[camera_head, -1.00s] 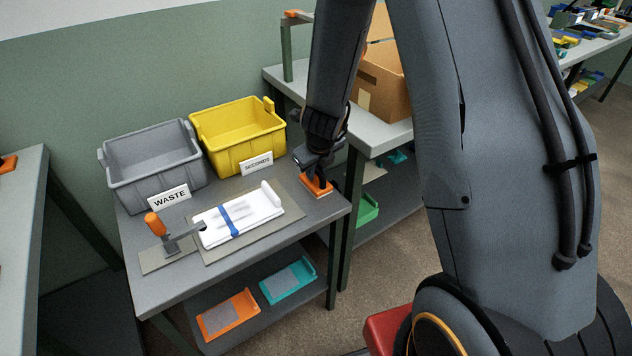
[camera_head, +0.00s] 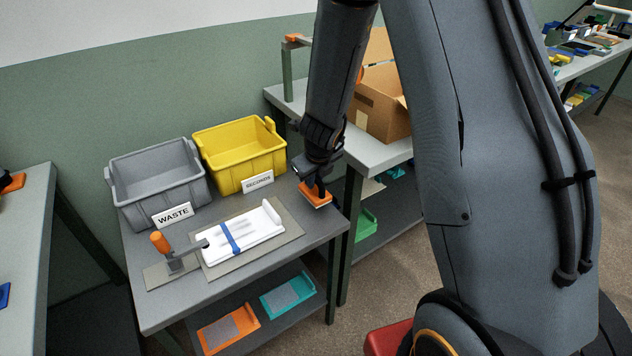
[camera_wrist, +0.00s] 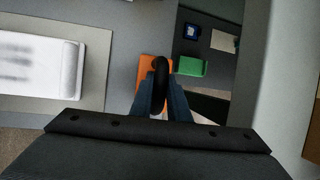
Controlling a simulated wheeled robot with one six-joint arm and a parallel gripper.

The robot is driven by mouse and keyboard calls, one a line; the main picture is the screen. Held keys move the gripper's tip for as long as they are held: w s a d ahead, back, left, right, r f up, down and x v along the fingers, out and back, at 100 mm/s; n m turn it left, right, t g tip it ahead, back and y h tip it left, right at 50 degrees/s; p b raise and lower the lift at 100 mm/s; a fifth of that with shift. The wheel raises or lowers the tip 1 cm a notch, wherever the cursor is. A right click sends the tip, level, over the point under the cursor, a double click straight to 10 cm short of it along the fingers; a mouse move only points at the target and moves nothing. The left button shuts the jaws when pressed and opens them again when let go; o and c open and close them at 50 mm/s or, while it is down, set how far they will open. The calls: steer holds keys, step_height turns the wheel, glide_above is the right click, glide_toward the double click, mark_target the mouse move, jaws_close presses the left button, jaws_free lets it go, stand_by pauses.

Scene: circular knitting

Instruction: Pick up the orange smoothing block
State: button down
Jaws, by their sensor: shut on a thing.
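The orange smoothing block (camera_head: 314,196) is at the right end of the grey work table, under my gripper (camera_head: 315,182). It has an orange body, a pale underside and a dark handle. My gripper is shut on its handle. The block looks slightly tilted and appears a little above the table top. In the wrist view, the orange block (camera_wrist: 148,72) shows partly behind the dark handle and my gripper's fingers (camera_wrist: 162,95); the rest of it is hidden.
A white board with a blue band (camera_head: 240,236) lies on a mat, with an orange-handled clamp (camera_head: 160,242) beside it. A grey WASTE bin (camera_head: 157,182) and a yellow SECONDS bin (camera_head: 238,155) stand behind. A cardboard box (camera_head: 382,105) sits on the neighbouring bench.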

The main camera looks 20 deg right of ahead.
step_height(320, 180, up, 15)
steer(key=p, duration=1.5)
steer(key=shift+f+p, duration=0.2)
steer(key=shift+p, duration=0.15)
steer(key=c, duration=2.3)
jaws_free()
jaws_close()
steer(key=shift+d, duration=0.1)
